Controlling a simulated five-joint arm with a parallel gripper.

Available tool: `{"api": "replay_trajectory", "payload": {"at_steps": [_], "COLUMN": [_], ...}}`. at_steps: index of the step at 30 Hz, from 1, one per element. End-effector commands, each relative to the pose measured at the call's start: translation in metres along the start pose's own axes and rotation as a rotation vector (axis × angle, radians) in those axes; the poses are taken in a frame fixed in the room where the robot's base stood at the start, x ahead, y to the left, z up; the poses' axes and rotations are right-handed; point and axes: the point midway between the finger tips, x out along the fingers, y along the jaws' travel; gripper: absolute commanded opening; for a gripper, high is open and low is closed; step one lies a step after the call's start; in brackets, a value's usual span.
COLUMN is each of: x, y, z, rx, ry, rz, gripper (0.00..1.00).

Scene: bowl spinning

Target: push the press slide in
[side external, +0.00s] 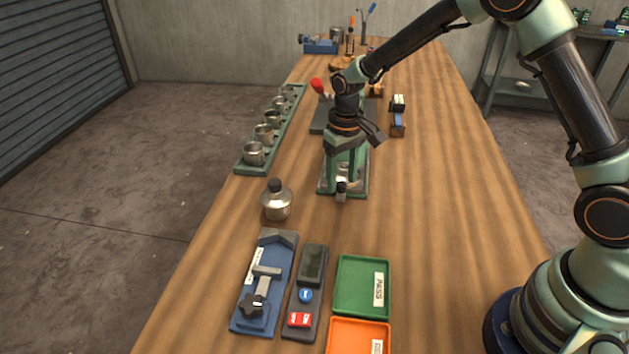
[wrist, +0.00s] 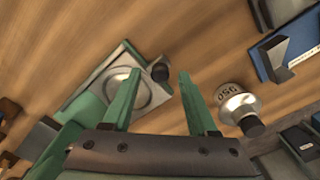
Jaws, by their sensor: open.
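The press slide (wrist: 133,88) is a grey plate with a round ring in its face, on a green base (wrist: 88,105) in the wrist view. A dark knob (wrist: 160,72) stands at its outer end. In the side view the green base (side external: 325,190) is under my gripper, and the knob (side external: 341,188) shows at its near end. My gripper (wrist: 157,75) is open and empty, pointing down above the slide. Its green fingers appear on either side of the knob in the wrist view; I cannot tell whether they touch anything. My gripper (side external: 346,176) partly hides the press in the side view.
A silver weight with a black knob (side external: 276,203) stands left of the press. A green rack of metal cups (side external: 272,130) lies farther left. A blue fixture (side external: 265,285), a dark device (side external: 307,290), green tray (side external: 341,287) and orange tray (side external: 340,336) lie nearer.

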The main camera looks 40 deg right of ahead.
Motion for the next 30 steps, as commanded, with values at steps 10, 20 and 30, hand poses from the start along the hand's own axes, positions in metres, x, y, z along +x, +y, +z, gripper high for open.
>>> {"api": "replay_trajectory", "payload": {"at_steps": [10,20,30], "x": [0.0089,0.0085,0.0082], "y": [0.0000,0.0000,0.0000], "z": [-0.0002,-0.0002,-0.0002], "rx": [0.000,0.000,0.000], "ry": [0.001,0.001,0.001], "rz": [0.000,0.000,0.000], "gripper": [0.59,0.00,0.00]}}
